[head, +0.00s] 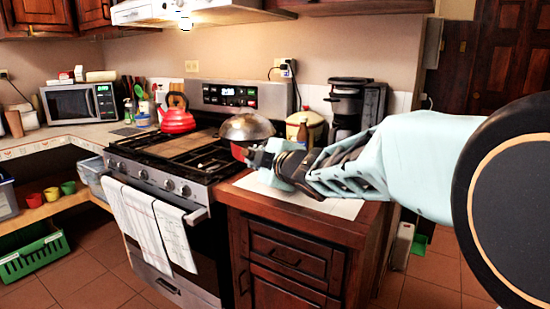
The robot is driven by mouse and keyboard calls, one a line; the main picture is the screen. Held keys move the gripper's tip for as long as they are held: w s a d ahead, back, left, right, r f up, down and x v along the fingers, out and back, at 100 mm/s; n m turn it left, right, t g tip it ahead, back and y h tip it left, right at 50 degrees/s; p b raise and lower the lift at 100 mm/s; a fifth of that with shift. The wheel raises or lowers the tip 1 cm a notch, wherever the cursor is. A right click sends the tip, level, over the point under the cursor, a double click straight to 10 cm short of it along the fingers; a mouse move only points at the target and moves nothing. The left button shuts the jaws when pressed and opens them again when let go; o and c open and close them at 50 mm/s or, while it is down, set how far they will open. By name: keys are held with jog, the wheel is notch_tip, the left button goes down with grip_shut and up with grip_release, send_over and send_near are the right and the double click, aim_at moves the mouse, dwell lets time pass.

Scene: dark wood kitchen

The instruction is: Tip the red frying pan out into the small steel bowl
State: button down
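My gripper (252,156) reaches in from the right, over the counter just right of the stove. A small red piece (238,152) shows at its fingertips; it may be part of the red frying pan, but most of it is hidden or too small to tell. I cannot tell whether the fingers are closed on it. A shiny domed steel vessel or lid (246,127) sits behind the gripper at the stove's right rear. I cannot make out a small steel bowl for certain.
A red kettle (177,117) stands at the stove's left rear. White towels (158,226) hang on the oven handle. A pale mat (341,207) lies on the counter.

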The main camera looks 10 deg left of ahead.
jog(key=shift+r, duration=0.35)
jog(key=shift+w+d+r+p, duration=0.1)
jog(key=shift+w+r+p, duration=0.15)
jog(key=shift+p, duration=0.75)
jog(key=shift+w+d+r+m+g+p, duration=0.15)
jog(key=shift+w+d+r+m+p, duration=0.35)
jog(key=shift+p, duration=1.35)
jog(key=shift+w+d+r+m+g+p, duration=0.2)
jog(key=shift+r+p, duration=0.55)
jog(key=shift+p, duration=1.15)
jog(key=shift+w+d+r+m+g+p, duration=0.2)
jog(key=shift+r+m+p, duration=0.3)
jog(key=shift+p, duration=1.35)
jog(key=shift+w+d+r+p, duration=0.1)
jog(key=shift+r+p, duration=0.3)
jog(key=shift+p, duration=0.3)
jog(key=shift+w+d+r+m+y+p, duration=0.25)
jog(key=shift+r+m+y+p, duration=0.1)
jog(key=shift+p, duration=0.9)
jog(key=shift+w+d+r+m+g, duration=0.35)
jog(key=shift+w+d+r+m, duration=0.2)
jog(key=shift+w+d+r, duration=0.3)
